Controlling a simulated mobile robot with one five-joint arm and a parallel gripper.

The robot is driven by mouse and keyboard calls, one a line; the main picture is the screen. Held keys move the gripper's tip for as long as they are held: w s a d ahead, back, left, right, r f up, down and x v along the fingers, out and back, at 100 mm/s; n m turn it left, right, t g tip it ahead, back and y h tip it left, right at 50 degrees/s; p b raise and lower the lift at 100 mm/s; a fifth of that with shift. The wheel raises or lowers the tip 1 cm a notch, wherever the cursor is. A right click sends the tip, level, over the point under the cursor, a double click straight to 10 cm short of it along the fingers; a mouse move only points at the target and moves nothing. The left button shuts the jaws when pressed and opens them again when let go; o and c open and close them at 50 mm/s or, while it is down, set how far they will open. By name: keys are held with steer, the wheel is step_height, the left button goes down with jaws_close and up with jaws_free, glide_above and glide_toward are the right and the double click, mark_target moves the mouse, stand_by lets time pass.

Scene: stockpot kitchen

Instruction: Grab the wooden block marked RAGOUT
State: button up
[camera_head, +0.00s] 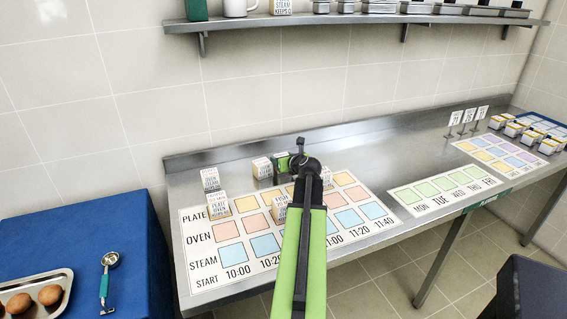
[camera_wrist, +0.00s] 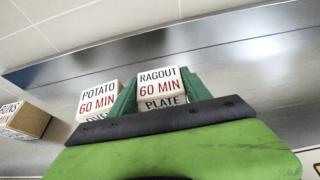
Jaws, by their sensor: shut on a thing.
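The wooden block marked RAGOUT 60 MIN (camera_wrist: 161,82) stands between the two green fingers of my gripper (camera_wrist: 162,92) in the wrist view. The fingers are shut on its sides. Its label is readable, with the word PLATE on the face below. In the head view my gripper (camera_head: 284,163) is at the back of the steel counter, beyond the printed chart. My arm hides most of the RAGOUT block there. I cannot tell whether the block touches the counter.
The POTATO 60 MIN block (camera_wrist: 98,97) is close left of my gripper. Another block (camera_wrist: 25,121) lies farther left. More blocks (camera_head: 210,178) (camera_head: 217,204) stand near the chart (camera_head: 205,272). A wall shelf (camera_head: 330,20) is above.

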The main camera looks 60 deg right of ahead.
steer(key=shift+r, duration=0.1)
step_height(320, 180, up, 4)
steer(key=p, duration=0.4)
steer(key=shift+r, duration=0.1)
steer(key=s+d+r+p, duration=0.5)
steer(key=s+r+p, duration=0.1)
steer(key=s, duration=0.4)
steer(key=shift+d+r+p, duration=0.25)
steer(key=shift+d+p, duration=0.15)
steer(key=shift+p, duration=0.1)
steer(key=shift+s, duration=0.15)
